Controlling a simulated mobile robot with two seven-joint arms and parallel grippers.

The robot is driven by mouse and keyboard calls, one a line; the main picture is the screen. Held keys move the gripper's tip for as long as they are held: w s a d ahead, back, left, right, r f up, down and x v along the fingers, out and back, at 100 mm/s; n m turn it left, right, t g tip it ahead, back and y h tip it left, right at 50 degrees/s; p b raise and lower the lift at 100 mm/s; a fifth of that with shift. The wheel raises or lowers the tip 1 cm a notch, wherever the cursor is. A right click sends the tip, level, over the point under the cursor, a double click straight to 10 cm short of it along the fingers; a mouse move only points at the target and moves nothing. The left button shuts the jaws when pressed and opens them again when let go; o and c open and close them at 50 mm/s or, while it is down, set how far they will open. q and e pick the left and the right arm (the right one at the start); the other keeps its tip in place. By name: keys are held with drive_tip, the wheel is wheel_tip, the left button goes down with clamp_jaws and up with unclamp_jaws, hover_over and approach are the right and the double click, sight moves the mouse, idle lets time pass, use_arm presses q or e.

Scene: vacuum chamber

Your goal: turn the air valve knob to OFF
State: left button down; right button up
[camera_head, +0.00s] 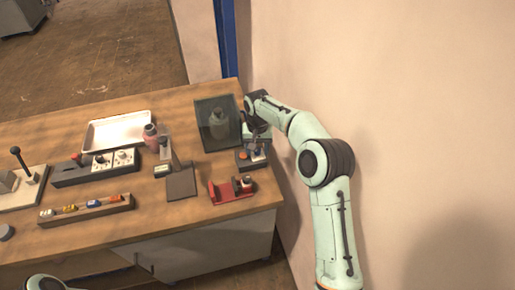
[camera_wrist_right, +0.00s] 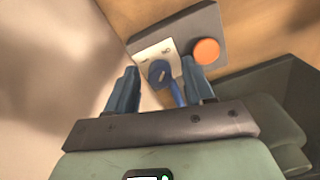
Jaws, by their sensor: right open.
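The air valve knob (camera_wrist_right: 160,72) is blue and sits on a pale plate of a grey control box (camera_wrist_right: 187,28), beside a round orange button (camera_wrist_right: 206,51). In the head view the box (camera_head: 241,165) stands near the table's right end, with its knob largely hidden by my gripper. My right gripper (camera_wrist_right: 159,66) is open, its two blue-grey fingers on either side of the knob. Whether they touch it I cannot tell. In the head view the right gripper (camera_head: 258,146) reaches down over the box. Only a bit of my left arm shows at bottom left, without its gripper.
A dark see-through chamber (camera_head: 205,142) with a grey object inside stands just behind the box. A red fixture (camera_head: 216,194) is in front, and a grey stand (camera_head: 181,184) is to the left. The wall (camera_head: 330,60) is close on the right.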

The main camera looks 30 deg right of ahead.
clamp_jaws()
